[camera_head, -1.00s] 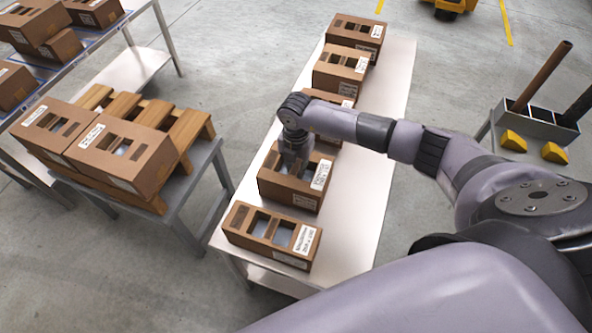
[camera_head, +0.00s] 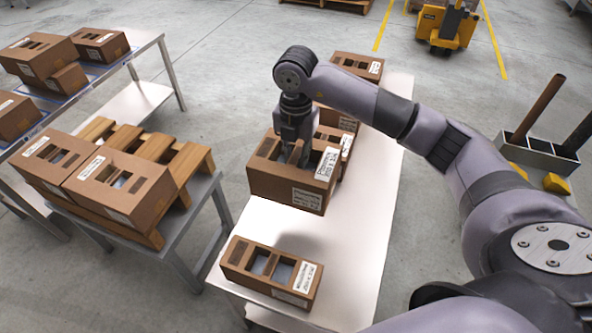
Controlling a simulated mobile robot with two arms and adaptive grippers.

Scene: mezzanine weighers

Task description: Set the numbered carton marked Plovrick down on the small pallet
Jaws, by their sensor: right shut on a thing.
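My right gripper (camera_head: 296,152) points down and is shut on a brown carton (camera_head: 272,184) with window cut-outs and white labels. The carton hangs level, raised above the white table (camera_head: 352,232); its label print is too small for me to read surely. The small wooden pallet (camera_head: 151,146) lies on a grey stand at the left, apart from the held carton. Two cartons (camera_head: 118,193) sit side by side on the pallet's near part, and its far slats are bare. My left gripper is not in view.
One carton (camera_head: 271,269) stands at the table's near end, others stand behind the held one, partly hidden by my arm. A rack with more cartons (camera_head: 45,55) is at upper left. A grey holder with tubes (camera_head: 541,152) is at right. A floor gap separates table and stand.

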